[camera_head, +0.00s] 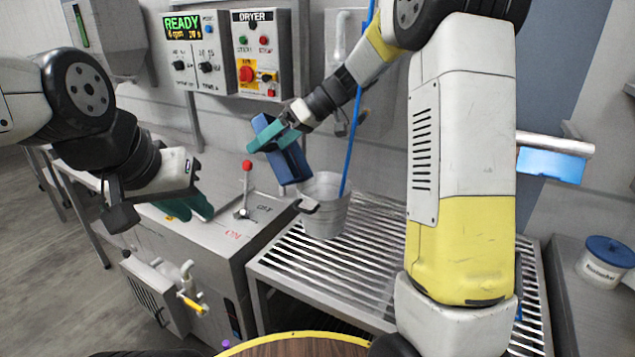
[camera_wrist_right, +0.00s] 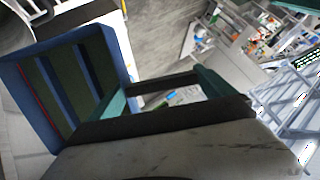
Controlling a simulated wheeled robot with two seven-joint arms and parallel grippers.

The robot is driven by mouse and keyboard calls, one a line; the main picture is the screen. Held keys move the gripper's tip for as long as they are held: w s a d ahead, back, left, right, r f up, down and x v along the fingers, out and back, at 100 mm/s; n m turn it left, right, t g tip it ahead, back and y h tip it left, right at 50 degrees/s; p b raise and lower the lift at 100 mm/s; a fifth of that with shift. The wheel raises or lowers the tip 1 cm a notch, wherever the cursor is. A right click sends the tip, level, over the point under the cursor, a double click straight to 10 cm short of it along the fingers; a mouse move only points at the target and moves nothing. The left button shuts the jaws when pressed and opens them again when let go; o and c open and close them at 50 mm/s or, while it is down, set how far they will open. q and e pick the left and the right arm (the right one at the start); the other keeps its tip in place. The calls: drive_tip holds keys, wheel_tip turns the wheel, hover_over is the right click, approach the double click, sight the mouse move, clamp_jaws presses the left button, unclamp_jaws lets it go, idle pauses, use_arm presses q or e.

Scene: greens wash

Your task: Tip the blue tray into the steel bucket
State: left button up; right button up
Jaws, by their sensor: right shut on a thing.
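The blue tray (camera_head: 292,163) is held steeply tilted above and left of the steel bucket (camera_head: 326,212), its lower end near the bucket's rim. My right gripper (camera_head: 272,135) is shut on the tray at its upper part. In the right wrist view the tray (camera_wrist_right: 105,60) shows a ribbed, dark inside with a red line; I cannot tell whether anything lies in it. The bucket stands upright on the slatted rack; its inside is mostly hidden. My left gripper (camera_head: 190,206) is over the steel cabinet's left side, away from the tray, its teal fingers close together; their gap is unclear.
A slatted metal rack (camera_head: 300,265) bears the bucket. The steel cabinet (camera_head: 225,240) beside it has a red-knobbed lever (camera_head: 246,178). A blue upright pole (camera_head: 352,140) passes by the bucket. The dryer panel (camera_head: 263,55) hangs behind. A blue-lidded tub (camera_head: 605,260) stands far right.

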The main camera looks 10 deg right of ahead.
drive_tip(key=shift+s+d+r+y, duration=0.1)
drive_tip(key=shift+d+r+y, duration=0.25)
drive_tip(key=shift+d, duration=0.25)
drive_tip(key=shift+s+d+r+y, duration=0.1)
drive_tip(key=shift+d+r+y, duration=0.25)
drive_tip(key=shift+d, duration=0.3)
drive_tip(key=shift+d+r+y, duration=0.2)
drive_tip(key=shift+d+y, duration=0.2)
drive_tip(key=shift+d, duration=0.2)
drive_tip(key=d, duration=0.1)
drive_tip(key=d+y, duration=0.1)
drive_tip(key=d, duration=0.1)
drive_tip(key=d+y, duration=0.1)
drive_tip(key=shift+s+d+r, duration=0.25)
drive_tip(key=shift+d+r, duration=0.15)
idle(0.4)
drive_tip(key=shift+d, duration=0.1)
